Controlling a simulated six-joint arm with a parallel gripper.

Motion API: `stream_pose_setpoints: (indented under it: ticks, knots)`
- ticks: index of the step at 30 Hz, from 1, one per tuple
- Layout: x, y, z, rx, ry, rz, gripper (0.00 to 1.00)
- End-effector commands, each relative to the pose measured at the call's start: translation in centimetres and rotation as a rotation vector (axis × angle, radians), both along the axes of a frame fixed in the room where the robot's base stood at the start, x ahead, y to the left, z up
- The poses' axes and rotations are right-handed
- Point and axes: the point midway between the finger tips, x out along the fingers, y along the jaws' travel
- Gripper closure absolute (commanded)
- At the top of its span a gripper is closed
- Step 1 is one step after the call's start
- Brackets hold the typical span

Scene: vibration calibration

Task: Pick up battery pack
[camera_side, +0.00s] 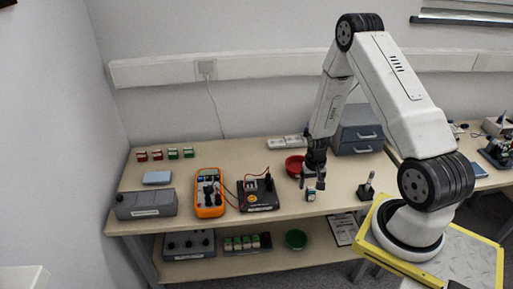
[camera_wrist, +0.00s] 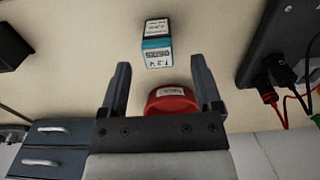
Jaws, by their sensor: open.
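The battery pack (camera_wrist: 157,43) is a small block with a black and white end and a teal, labelled end. In the side view the battery pack (camera_side: 310,196) stands near the front edge of the bench. My gripper (camera_side: 312,182) points down just above and behind it. In the wrist view my gripper (camera_wrist: 160,66) is open, with nothing between its fingers. The battery pack lies beyond the fingertips, roughly centred between them. I cannot tell the exact height gap.
A red bowl (camera_side: 295,165) sits close behind my gripper. A black tester with leads (camera_side: 258,195) and an orange multimeter (camera_side: 209,193) are to the left. A small black stand (camera_side: 367,188) is to the right. Grey drawers (camera_side: 358,137) stand behind.

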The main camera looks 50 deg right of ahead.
Motion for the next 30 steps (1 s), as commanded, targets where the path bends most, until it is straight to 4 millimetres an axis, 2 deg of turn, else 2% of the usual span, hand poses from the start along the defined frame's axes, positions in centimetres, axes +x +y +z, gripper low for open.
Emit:
stream_pose_setpoints:
  ticks: [15, 30]
  knots:
    - [-0.2, 0.0, -4.3, 0.001, 0.001, 0.000, 0.18]
    - [-0.1, 0.0, -4.5, -0.001, -0.001, 0.000, 0.18]
